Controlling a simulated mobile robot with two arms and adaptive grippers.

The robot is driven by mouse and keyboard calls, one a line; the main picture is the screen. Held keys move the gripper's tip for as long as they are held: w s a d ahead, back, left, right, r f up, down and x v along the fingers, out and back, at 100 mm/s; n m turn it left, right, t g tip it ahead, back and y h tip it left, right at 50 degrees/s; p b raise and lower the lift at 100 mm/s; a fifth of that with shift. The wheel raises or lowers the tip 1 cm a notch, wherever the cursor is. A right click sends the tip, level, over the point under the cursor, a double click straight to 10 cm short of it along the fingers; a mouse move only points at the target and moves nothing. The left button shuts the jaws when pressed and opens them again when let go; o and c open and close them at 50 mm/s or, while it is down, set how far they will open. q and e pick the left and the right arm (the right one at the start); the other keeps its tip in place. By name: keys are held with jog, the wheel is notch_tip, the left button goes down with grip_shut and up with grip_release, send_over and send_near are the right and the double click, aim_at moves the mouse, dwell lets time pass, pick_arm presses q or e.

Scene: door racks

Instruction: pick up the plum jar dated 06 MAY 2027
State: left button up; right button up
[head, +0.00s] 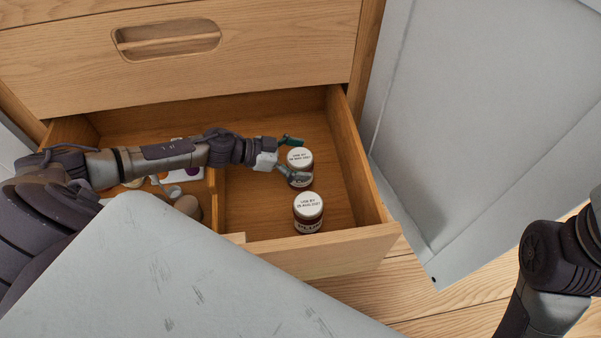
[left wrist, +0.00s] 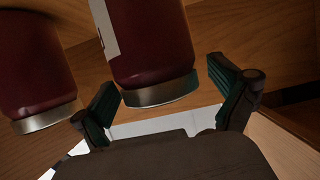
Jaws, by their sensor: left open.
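Two dark red jars with white lids stand upright in the right compartment of the open drawer. The rear jar (head: 300,158) has a lid printed "USE BY", its date too small to read surely. The front jar (head: 308,212) has a "USE BY" lid that seems to say AUG 2027, and a label seemingly reading PLUM. My left gripper (head: 301,159) is open, with its fingers on either side of the rear jar. In the left wrist view a jar (left wrist: 155,45) lies between the open fingers (left wrist: 163,80), another jar (left wrist: 35,70) to the left. My right gripper is out of view.
The wooden drawer (head: 375,241) has a divider and a left compartment with several items, partly hidden by my left arm. A closed drawer (head: 270,50) is above. A grey panel (head: 460,120) stands to the right. The compartment floor around the front jar is clear.

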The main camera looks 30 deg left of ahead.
pick_arm(q)
jog(key=shift+x, duration=1)
jog(key=shift+c, duration=0.2)
jog(key=shift+r, duration=0.1)
jog(key=c, duration=1.6)
